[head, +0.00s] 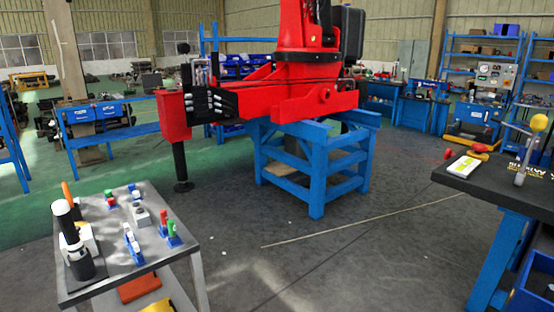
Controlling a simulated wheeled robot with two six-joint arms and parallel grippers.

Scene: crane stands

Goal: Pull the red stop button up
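I cannot tell for sure which thing is the red stop button. On the dark table at the right, a small red knob (448,154) shows at the left edge and a red rounded piece (481,148) lies near a yellow-and-white item (463,166). On the metal cart (113,245) at the lower left stand small blue-based parts, some with red or green tops, such as a red-and-green one (172,231), and a grey box with a round top (141,215). The red crane (296,78) has black levers at its left. Neither of my grippers shows.
A blue stand (315,165) carries the crane at centre. A crane leg (181,165) reaches the floor. A lever with a yellow ball (538,124) rises from the dark table (510,187). The floor between cart and table is open, with a thin rod (350,222) on it.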

